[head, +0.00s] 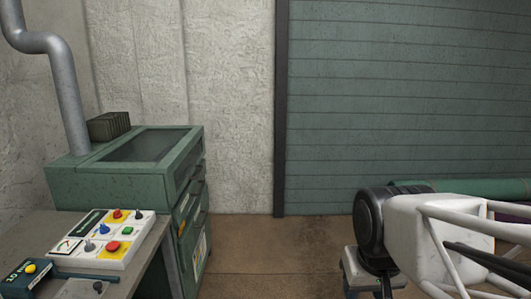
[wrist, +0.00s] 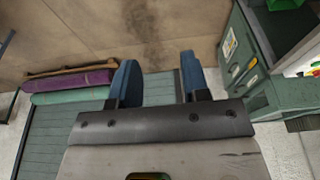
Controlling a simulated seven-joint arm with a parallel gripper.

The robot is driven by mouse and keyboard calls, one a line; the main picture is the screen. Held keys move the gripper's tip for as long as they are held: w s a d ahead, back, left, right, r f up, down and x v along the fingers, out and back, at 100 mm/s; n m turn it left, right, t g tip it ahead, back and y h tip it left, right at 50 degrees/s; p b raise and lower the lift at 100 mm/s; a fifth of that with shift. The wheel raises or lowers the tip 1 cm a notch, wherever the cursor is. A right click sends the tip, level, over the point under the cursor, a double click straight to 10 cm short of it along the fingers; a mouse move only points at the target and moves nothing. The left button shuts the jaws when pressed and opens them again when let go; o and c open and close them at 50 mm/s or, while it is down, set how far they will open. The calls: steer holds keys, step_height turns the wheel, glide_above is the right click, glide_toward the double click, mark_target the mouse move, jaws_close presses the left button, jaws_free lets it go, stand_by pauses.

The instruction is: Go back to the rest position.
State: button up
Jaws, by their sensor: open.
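My gripper (wrist: 157,64) shows in the wrist view with its two blue fingers spread apart. Nothing is between the fingers, and the brown floor shows through the gap. I cannot make out the gripper in the head view. A pale, barred structure with a dark round part fills the lower right there; I cannot tell how much of it is my arm.
Rolled rugs, one purple (wrist: 75,82) and one green (wrist: 70,96), lie left of the fingers. A green cabinet (head: 120,188) and a button panel (head: 105,238) on a grey desk (head: 150,255) stand left in the head view. Floor (head: 265,255) between is clear.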

steer(key=s, duration=0.1)
steer(key=s+d+f, duration=0.1)
steer(key=s+f, duration=0.1)
steer(key=s, duration=0.1)
steer(key=shift+d, duration=0.2)
